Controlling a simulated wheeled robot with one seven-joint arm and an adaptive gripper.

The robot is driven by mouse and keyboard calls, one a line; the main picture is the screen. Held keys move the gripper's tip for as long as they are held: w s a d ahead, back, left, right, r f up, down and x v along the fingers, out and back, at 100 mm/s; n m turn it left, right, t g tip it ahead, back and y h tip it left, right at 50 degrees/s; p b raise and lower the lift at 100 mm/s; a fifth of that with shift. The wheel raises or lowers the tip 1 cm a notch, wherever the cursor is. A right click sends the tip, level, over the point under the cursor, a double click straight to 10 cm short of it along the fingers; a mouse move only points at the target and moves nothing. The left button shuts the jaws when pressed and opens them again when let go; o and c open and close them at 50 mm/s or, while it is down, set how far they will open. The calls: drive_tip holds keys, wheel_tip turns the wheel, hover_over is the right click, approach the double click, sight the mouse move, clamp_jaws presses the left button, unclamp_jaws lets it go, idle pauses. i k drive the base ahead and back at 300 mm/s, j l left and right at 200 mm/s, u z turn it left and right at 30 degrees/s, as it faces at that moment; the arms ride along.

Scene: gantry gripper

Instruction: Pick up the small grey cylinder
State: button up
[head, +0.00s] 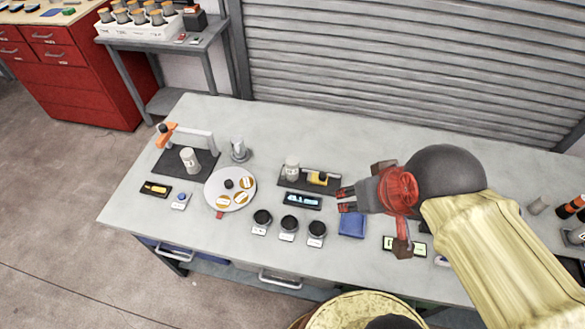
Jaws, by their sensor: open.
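A small grey cylinder (538,205) stands on the right part of the grey table (330,136), beyond my arm. A silver-grey upright piece (239,149) also stands on the table, behind a round white plate; I cannot tell its exact shape. Two paler, whitish cylinders stand on dark pads, one at the left (190,160) and one near the middle (292,168). My gripper (346,199) is above the table right of the middle, fingers pointing left. It is open, with nothing seen between its fingers, and is apart from all of these cylinders.
The round white plate (212,199) carries several tan discs. Three black knobs (289,223), a small display (303,201) and a blue square (352,224) lie near the front edge. Orange-and-black items (571,207) stand at the right. The table's back strip is clear.

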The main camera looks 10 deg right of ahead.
sight(291, 162)
drive_tip(key=i+j+u, duration=0.15)
drive_tip(key=j, duration=0.2)
drive_tip(key=i+j+u, duration=0.15)
drive_tip(key=j, duration=0.2)
drive_tip(key=i+j+u, duration=0.15)
drive_tip(key=j, duration=0.2)
drive_tip(key=i+j+u, duration=0.15)
drive_tip(key=j, duration=0.15)
